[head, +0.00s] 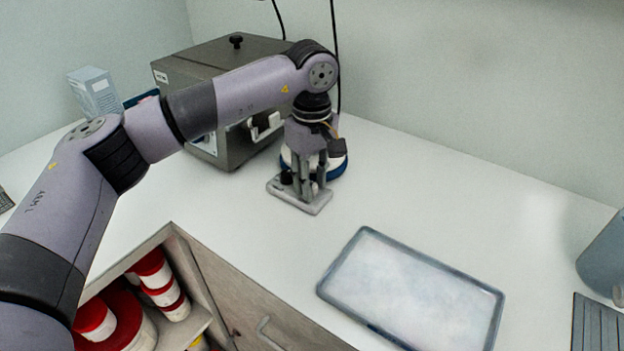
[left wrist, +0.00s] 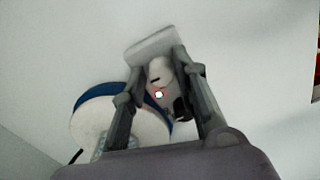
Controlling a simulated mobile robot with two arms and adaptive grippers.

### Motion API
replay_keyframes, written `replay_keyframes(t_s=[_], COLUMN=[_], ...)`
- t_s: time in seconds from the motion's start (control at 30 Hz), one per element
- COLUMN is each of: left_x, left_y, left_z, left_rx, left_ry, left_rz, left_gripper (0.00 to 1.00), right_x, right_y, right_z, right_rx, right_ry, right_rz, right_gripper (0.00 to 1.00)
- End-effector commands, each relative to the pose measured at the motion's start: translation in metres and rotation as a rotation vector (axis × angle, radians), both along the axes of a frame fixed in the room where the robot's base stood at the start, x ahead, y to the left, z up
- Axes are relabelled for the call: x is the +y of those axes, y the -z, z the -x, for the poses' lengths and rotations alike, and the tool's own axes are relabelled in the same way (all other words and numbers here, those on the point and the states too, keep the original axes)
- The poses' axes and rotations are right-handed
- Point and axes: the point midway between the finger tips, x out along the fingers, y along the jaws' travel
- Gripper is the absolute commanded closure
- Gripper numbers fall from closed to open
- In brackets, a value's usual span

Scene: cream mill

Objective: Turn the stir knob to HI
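A small stirrer stands on the counter in the head view, with a pale grey front part (head: 316,208) and a round white-and-blue plate (head: 338,168) behind it. The plate also shows in the left wrist view (left wrist: 92,122). A dark knob (head: 287,178) shows at the stirrer's front left; its label is too small to read. My left gripper (head: 308,188) points down over the front part, hiding some of it. In the left wrist view its fingers (left wrist: 157,68) are apart, with a pale part bearing a dark line between them. Contact cannot be told. My right gripper is not in view.
A grey box machine (head: 232,62) stands behind my left arm, near a pale carton (head: 96,92). A shallow tray (head: 338,262) lies at the front right. A blue-grey vessel (head: 604,256) is at the right edge. An open shelf below holds red-lidded tubs (head: 152,268).

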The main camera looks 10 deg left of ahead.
Motion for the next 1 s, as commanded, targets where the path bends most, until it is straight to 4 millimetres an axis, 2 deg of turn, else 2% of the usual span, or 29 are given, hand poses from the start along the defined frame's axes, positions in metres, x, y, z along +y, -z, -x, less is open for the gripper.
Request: replay_keyframes(t_s=[0.2,0.47,0.57,0.67,1.0], left_x=[0.000,0.000,0.000,0.000,0.000], left_y=[0.001,0.001,-0.004,-0.019,-0.090], left_z=[0.001,0.001,0.000,0.000,0.000], left_rx=[0.003,0.004,0.002,-0.001,0.001], left_ry=[0.000,0.000,0.000,0.000,-0.001], left_rz=[-0.001,-0.002,-0.002,-0.001,-0.001], left_gripper=[0.57,0.57,0.57,0.57,0.57], right_x=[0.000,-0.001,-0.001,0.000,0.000], right_y=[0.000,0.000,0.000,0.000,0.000], right_z=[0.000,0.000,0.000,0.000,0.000], right_rx=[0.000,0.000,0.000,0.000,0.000], right_ry=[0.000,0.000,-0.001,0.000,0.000], right_rz=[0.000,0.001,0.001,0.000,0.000], right_gripper=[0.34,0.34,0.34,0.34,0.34])
